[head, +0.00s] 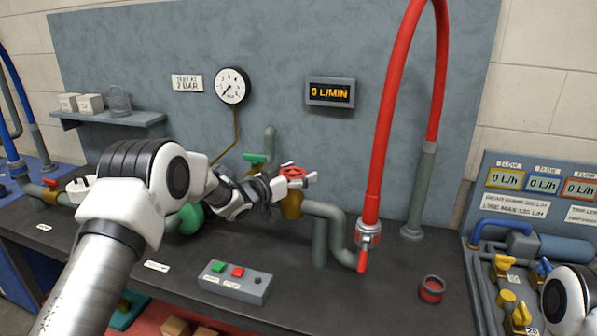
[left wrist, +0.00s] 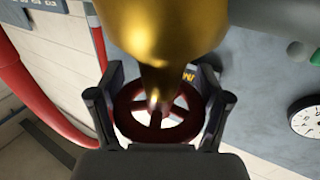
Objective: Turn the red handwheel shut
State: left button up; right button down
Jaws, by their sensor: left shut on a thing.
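The red handwheel (head: 292,171) sits on a brass valve body (head: 291,205) in the grey pipe line on the bench. My left gripper (head: 298,182) is at the handwheel, shut on its rim. In the left wrist view, the handwheel (left wrist: 132,125) lies between the two dark fingers of my left gripper (left wrist: 160,108), one on each side. The brass body (left wrist: 160,25) hides part of the wheel there. My right gripper is not in view; only a white and black part of my right arm shows at the lower right of the head view.
The flow display (head: 330,93) reads 0 L/MIN. A round gauge (head: 232,86) hangs to its left. A green handle (head: 256,158) is close behind my left wrist. A red hose (head: 384,130) rises to the right.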

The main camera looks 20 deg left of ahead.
pick_arm(q)
jog(key=shift+r, duration=0.15)
jog(key=o, duration=1.1)
jog(key=shift+c, duration=0.2)
jog(key=shift+s+a, duration=0.25)
jog(key=shift+s, duration=0.1)
jog(key=v, duration=1.1)
jog(key=shift+s, duration=0.15)
